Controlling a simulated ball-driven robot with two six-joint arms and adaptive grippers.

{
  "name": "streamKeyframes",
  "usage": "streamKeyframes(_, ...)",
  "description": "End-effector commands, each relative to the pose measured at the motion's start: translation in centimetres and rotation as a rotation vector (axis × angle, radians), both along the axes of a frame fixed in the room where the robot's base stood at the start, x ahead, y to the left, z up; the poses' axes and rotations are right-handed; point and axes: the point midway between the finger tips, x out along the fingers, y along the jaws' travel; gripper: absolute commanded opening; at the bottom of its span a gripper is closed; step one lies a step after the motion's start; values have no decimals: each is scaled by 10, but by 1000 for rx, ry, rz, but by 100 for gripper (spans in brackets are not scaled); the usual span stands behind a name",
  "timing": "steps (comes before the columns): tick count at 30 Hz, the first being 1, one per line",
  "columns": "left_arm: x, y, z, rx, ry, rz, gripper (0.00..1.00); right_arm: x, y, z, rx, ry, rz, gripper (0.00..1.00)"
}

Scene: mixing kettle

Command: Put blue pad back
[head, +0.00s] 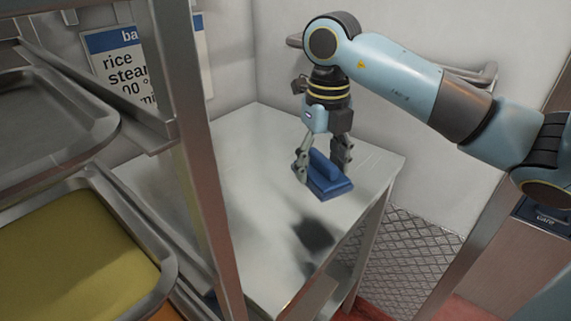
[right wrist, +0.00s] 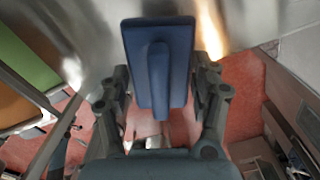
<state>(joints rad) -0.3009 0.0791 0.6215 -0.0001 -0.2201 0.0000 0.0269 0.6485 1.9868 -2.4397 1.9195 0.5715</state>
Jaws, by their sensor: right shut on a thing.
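The blue pad (head: 330,185) is a flat blue block with a raised ridge handle along its top. My right gripper (head: 322,168) is shut on that handle, with one finger on each side. The pad is over the metal table (head: 270,160), near its right edge; a dark shadow or reflection shows on the tabletop below it, so it looks held above the surface. In the right wrist view the pad (right wrist: 158,60) sits between the two fingers, its handle pointing toward the camera. My left gripper is not in view.
A metal rack (head: 195,150) with trays stands at the left, its post close to the table. One tray (head: 150,275) holds something yellow-green. A sign (head: 125,65) hangs on the back wall. The tabletop around the pad looks clear.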

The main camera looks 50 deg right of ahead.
Motion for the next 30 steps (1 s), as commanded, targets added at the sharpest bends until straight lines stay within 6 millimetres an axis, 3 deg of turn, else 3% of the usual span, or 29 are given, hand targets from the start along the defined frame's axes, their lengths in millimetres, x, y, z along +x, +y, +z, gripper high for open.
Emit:
streamKeyframes(6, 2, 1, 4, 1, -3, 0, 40, 18, 43, -25, 9, -1, 0, 33)
streamKeyframes(11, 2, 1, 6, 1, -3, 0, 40, 26, 61, -38, 5, -1, 0, 33)
streamKeyframes(14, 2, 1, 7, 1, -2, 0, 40, 28, 65, -42, 2, -2, 2, 33)
streamKeyframes(21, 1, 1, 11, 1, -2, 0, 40, 27, 64, -76, 0, 1, 1, 33)
streamKeyframes(29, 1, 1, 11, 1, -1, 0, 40, 28, 64, -82, 0, -2, 1, 33)
streamKeyframes(30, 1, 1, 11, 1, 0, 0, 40, 28, 64, -82, 1, -1, 1, 69)
